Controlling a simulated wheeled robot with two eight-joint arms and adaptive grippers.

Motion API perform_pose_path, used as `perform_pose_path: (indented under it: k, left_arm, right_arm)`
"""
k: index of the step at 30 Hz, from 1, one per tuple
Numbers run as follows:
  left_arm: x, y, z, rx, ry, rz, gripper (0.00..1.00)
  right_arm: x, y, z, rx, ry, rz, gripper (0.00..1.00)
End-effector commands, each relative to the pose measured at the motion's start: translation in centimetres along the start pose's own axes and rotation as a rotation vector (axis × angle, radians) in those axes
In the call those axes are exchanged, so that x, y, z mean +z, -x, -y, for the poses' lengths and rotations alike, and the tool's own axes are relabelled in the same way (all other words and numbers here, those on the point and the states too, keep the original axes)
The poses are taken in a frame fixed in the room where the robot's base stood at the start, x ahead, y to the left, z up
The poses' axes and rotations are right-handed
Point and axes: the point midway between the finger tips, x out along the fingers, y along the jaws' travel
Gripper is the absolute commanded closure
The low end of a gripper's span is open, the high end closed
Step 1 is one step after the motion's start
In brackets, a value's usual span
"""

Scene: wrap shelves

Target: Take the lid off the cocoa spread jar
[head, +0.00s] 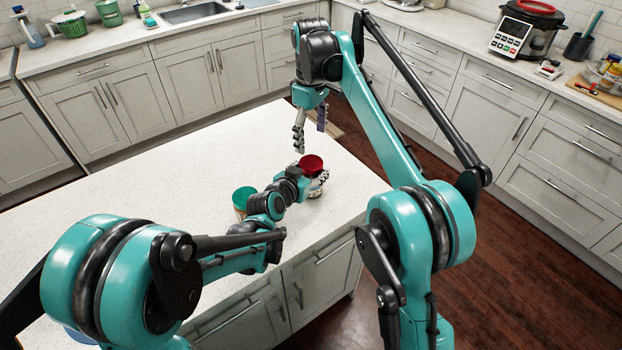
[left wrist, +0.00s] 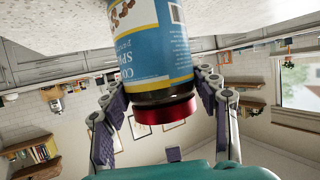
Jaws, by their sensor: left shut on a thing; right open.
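The cocoa spread jar (left wrist: 152,45) has a blue and white label and a red lid (head: 312,163). It stands on the white island counter near its right edge in the head view. The lid is on the jar and also shows in the left wrist view (left wrist: 165,112), where the picture is upside down. My left gripper (head: 315,180) is shut on the jar, with its fingers on both sides near the lid end in the left wrist view (left wrist: 160,82). My right gripper (head: 310,138) is open and empty, pointing down above the lid, apart from it.
A container with a green lid (head: 243,194) stands on the island counter (head: 170,180), left of the jar, close to my left forearm. The far left part of the counter is clear. A cooker (head: 525,32) and other kitchen items stand on the back counters.

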Motion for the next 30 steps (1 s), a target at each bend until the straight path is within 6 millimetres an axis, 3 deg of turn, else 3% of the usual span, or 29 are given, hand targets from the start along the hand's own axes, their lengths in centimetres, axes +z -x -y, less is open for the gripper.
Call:
perform_pose_path:
  k: [4, 8, 30]
  left_arm:
    - [0.02, 0.00, -0.01, 0.001, 0.000, 0.001, 1.00]
    - [0.03, 0.00, -0.02, 0.001, 0.000, 0.001, 1.00]
    - [0.05, 0.00, -0.03, 0.001, 0.000, 0.001, 1.00]
  right_arm:
    - [0.00, -0.01, 0.00, 0.000, -0.082, 0.000, 0.23]
    - [0.00, 0.00, -0.01, 0.000, -0.293, 0.000, 0.23]
    - [-0.01, 0.00, -0.08, 0.000, -2.104, 0.001, 0.23]
